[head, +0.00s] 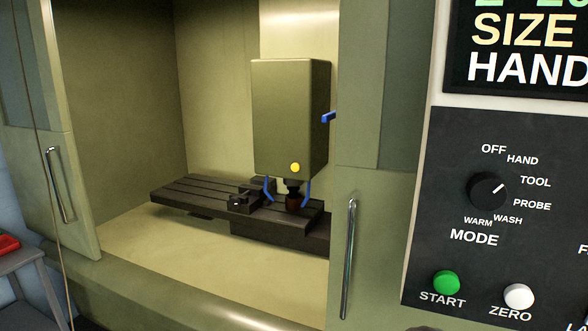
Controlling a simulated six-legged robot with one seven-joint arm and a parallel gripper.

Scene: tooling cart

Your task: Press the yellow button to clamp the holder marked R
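The yellow button (295,167) is a small round knob low on the front of the olive spindle head (288,110), inside the open machine. Below the head is a dark spindle nose with a brownish holder (293,201) under it, just above or at the table; I cannot tell whether they touch. No letter R is readable on the holder at this size. My gripper is not in view. Nothing covers the button.
Thin blue hoses (268,189) flank the spindle nose. A vise (242,200) sits on the slotted table (190,190). Doors with handles (348,258) frame the opening. A control panel (490,240) at right has a mode dial, green START and white ZERO buttons. A red bin (8,243) stands far left.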

